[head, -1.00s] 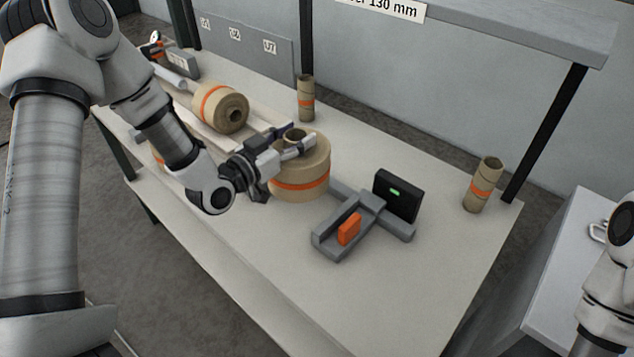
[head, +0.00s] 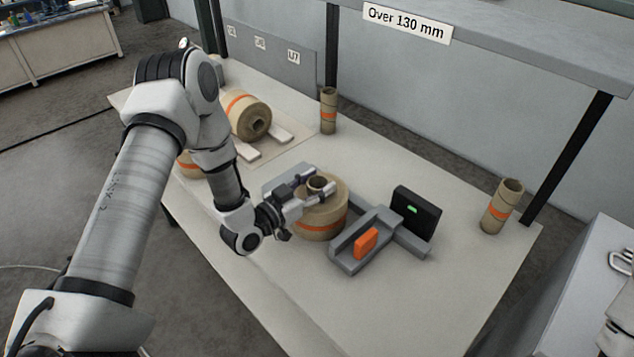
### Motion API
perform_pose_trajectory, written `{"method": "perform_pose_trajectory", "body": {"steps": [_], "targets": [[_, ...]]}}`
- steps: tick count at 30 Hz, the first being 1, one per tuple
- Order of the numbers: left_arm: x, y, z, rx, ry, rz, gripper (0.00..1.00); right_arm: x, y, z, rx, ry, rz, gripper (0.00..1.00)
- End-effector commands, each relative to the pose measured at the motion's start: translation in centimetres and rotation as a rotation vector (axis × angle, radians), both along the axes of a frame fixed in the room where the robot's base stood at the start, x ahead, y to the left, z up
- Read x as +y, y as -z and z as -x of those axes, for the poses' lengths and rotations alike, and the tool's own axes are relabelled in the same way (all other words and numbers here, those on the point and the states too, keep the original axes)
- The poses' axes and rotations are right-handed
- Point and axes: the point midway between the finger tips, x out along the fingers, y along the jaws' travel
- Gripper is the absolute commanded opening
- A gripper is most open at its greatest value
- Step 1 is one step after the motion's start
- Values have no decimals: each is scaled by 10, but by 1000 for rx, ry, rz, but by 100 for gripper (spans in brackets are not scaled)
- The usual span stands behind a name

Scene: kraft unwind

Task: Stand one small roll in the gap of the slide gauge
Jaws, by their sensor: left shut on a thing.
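A squat kraft roll (head: 328,222) with an orange band and a core sticking up (head: 317,183) is at the slide gauge. My left gripper (head: 314,188) is shut on its core from above. The grey slide gauge has an orange-marked slider (head: 365,243) to the right of the roll and a grey block (head: 283,176) behind it on the left. The roll appears to be between these two. I cannot tell whether its base touches the surface. The black readout (head: 416,214) shows a green light. My right gripper is out of view.
A slim tube roll (head: 328,112) stands at the back and another (head: 500,206) at the right. A large roll (head: 247,116) lies on pale rails, and another roll (head: 187,165) is partly hidden by my left arm. The table's front right (head: 440,285) is clear.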

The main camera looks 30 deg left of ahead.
Motion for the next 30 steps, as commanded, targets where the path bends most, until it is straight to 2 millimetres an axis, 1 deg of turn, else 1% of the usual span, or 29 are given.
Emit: {"method": "perform_pose_trajectory", "body": {"steps": [1,2,3,4,12,14,17,20,24,27,30], "targets": [[0,1,0,-4,0,0,0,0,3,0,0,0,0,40],[0,2,0,0,0,0,60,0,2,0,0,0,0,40],[0,2,0,0,0,0,75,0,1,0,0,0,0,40],[0,2,0,0,0,0,78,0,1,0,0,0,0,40],[0,1,0,0,0,0,78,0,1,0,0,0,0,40],[0,-1,0,0,0,0,78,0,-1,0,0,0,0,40],[4,1,8,4,-3,1,78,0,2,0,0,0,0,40],[11,2,27,5,-6,5,78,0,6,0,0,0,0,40],[24,1,62,2,-8,8,78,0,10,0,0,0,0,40],[31,0,84,4,-7,7,78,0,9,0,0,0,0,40],[37,-1,100,4,-6,4,78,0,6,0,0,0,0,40]]}}
